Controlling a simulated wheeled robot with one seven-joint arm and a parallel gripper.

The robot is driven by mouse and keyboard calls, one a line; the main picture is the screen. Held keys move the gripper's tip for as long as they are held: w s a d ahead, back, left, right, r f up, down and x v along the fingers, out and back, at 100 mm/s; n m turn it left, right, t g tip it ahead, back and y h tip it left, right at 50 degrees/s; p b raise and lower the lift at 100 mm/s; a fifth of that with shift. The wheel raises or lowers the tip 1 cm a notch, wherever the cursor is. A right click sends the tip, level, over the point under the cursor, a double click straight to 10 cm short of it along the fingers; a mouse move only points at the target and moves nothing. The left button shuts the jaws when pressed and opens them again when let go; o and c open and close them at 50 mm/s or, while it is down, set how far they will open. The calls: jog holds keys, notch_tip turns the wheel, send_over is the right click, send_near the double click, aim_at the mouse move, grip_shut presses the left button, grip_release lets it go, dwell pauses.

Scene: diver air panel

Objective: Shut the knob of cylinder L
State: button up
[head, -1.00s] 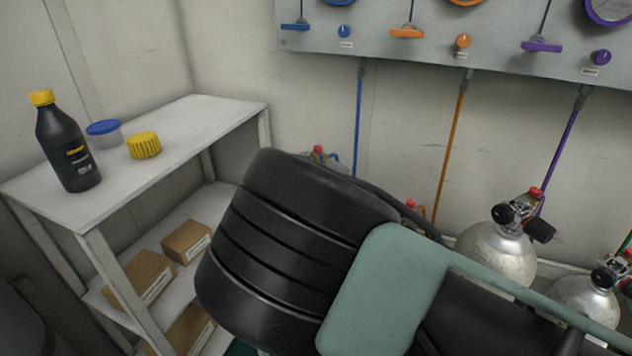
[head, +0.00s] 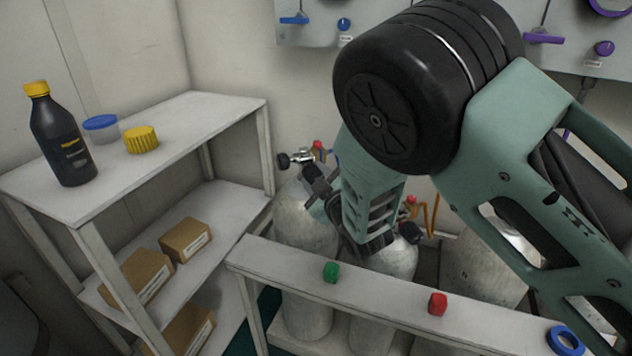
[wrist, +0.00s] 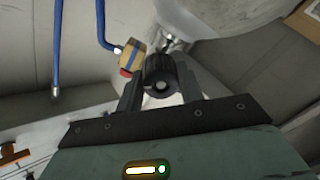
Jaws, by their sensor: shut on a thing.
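The leftmost steel cylinder (head: 305,235) stands behind the low rail, with a valve and a red cap (head: 318,145) on top. No letter is readable on it. In the wrist view, its black ribbed knob (wrist: 160,68) sits between my two dark fingers, with a blue hose (wrist: 103,25) and brass fitting (wrist: 130,56) beside it. My gripper (wrist: 160,92) is shut on this knob. In the head view, my gripper (head: 320,190) reaches the right side of that valve, and my arm hides part of it. How far the knob is turned cannot be told.
A white rail (head: 385,302) runs in front of the cylinders, bearing a green cap (head: 331,271), a red cap (head: 438,303) and a blue ring (head: 566,341). A shelf (head: 190,125) stands at left with a black bottle (head: 62,140). More cylinders stand to the right.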

jog(key=m+b, duration=0.1)
jog(key=m, duration=0.2)
jog(key=shift+d+f+b, duration=0.1)
jog(key=shift+f+b, duration=0.05)
jog(key=shift+b, duration=0.25)
jog(key=shift+m+b, duration=0.8)
jog(key=shift+m, duration=0.9)
jog(key=o, duration=1)
jog(key=shift+s, duration=0.1)
jog(key=v, duration=1.7)
jog(key=shift+d, duration=0.2)
jog(key=shift+f, duration=0.15)
